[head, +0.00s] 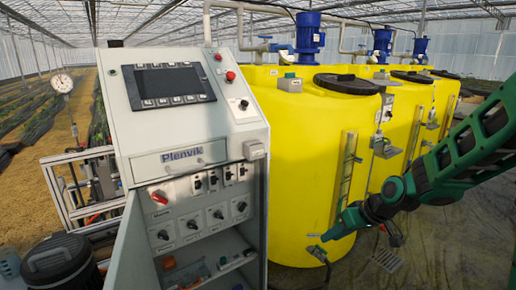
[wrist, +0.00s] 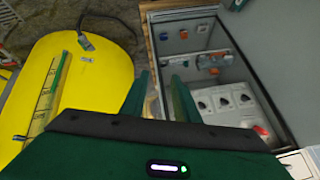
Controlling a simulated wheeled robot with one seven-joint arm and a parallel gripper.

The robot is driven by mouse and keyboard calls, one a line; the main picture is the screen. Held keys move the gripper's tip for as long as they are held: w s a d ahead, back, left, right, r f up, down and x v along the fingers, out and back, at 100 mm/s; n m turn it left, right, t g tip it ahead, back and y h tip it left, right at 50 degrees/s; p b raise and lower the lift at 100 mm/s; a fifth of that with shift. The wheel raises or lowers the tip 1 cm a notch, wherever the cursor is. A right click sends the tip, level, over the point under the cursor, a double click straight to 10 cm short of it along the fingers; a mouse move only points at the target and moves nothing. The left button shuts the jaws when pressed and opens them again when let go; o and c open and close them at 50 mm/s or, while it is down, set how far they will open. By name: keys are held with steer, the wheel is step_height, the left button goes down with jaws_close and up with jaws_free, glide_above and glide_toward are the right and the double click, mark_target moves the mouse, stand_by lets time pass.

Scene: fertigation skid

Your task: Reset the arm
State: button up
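My green arm reaches in from the right in the head view, in front of the yellow tanks. My gripper (head: 328,237) is at its lower left end, in front of the nearest yellow tank (head: 295,160) and to the right of the control cabinet (head: 185,130). In the wrist view, my gripper (wrist: 160,77) has its two green fingers apart with nothing between them. The nearest tank (wrist: 100,85) is to their left, and the cabinet's open lower compartment (wrist: 190,20) is beyond and to their right.
The cabinet has a dark screen (head: 168,84), a red button (head: 230,76) and several rotary knobs. Blue motors (head: 309,35) and pipes sit above the tanks. A dark lidded container (head: 62,265) stands at lower left. Bare floor (head: 450,235) shows at lower right.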

steer(key=s+d+r+m+g+h, duration=0.2)
steer(key=s+d+r+m+h, duration=0.1)
steer(key=s+d, duration=0.65)
steer(key=s+d+r+m+g, duration=0.1)
steer(key=s+d+m, duration=0.1)
steer(key=s, duration=0.5)
steer(key=s+d+r+m+g+h, duration=0.1)
steer(key=s+d+r+m, duration=0.1)
steer(key=s, duration=0.6)
steer(key=s+d+r+m+g, duration=0.1)
steer(key=s+d+m, duration=0.2)
steer(key=s, duration=0.5)
steer(key=shift+s+d+r+h, duration=0.2)
steer(key=shift+d+r+h, duration=0.1)
steer(key=shift+d, duration=0.45)
steer(key=shift+w+f, duration=0.25)
steer(key=shift+w, duration=0.4)
steer(key=shift+o, duration=0.4)
steer(key=shift+a, duration=0.1)
